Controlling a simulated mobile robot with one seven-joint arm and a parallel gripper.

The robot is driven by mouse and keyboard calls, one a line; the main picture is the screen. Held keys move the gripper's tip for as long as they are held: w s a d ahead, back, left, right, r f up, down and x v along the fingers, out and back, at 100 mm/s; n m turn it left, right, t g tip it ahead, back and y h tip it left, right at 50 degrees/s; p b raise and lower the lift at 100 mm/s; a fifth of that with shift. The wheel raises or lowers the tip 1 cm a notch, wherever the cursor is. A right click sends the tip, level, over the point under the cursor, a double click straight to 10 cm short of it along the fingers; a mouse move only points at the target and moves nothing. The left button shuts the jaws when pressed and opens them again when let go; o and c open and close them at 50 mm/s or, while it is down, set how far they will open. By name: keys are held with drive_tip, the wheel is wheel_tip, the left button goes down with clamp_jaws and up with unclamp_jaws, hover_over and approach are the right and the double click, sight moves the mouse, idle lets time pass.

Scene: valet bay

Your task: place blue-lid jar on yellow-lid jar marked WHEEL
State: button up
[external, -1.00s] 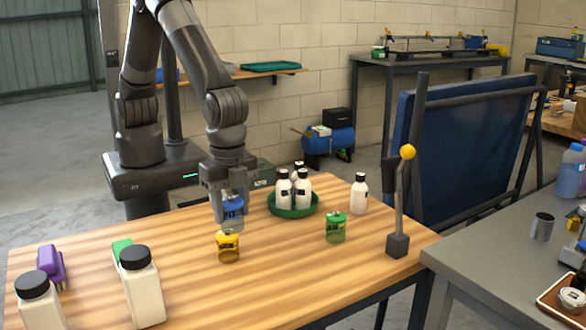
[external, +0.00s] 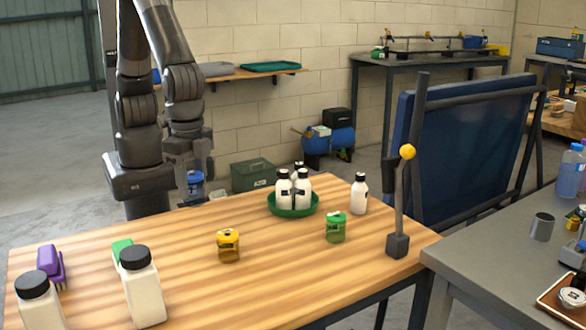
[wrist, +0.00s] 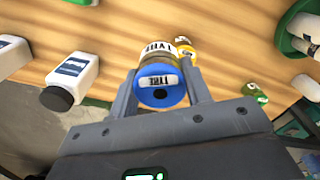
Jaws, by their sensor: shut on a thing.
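My gripper (external: 194,194) is shut on the blue-lid jar (external: 195,180), held up near the table's back edge, close to my base. In the wrist view the blue lid (wrist: 161,71) faces the camera between the two fingers, with a printed white label. The yellow-lid jar (external: 228,245) stands upright on the table, apart from the held jar, with nothing on its lid. In the wrist view it is partly hidden behind the held jar (wrist: 186,51). Its label is too small to read.
A green-lid jar (external: 335,227) stands to the right of the yellow one. A green tray (external: 293,211) holds several white bottles; another bottle (external: 359,194) stands beside it. Two black-capped bottles (external: 142,290) are at front left. A lever post (external: 398,243) stands at the right edge.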

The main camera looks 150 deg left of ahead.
drive_tip(key=w+a+f, duration=0.1)
drive_tip(key=a, duration=0.1)
drive_tip(key=a+f, duration=0.1)
drive_tip(key=a, duration=0.1)
drive_tip(key=w+a+f, duration=0.1)
drive_tip(key=a+f, duration=0.1)
drive_tip(key=shift+w, duration=0.35)
drive_tip(key=shift+f, duration=1.95)
drive_tip(key=shift+f, duration=0.1)
drive_tip(key=o, duration=1)
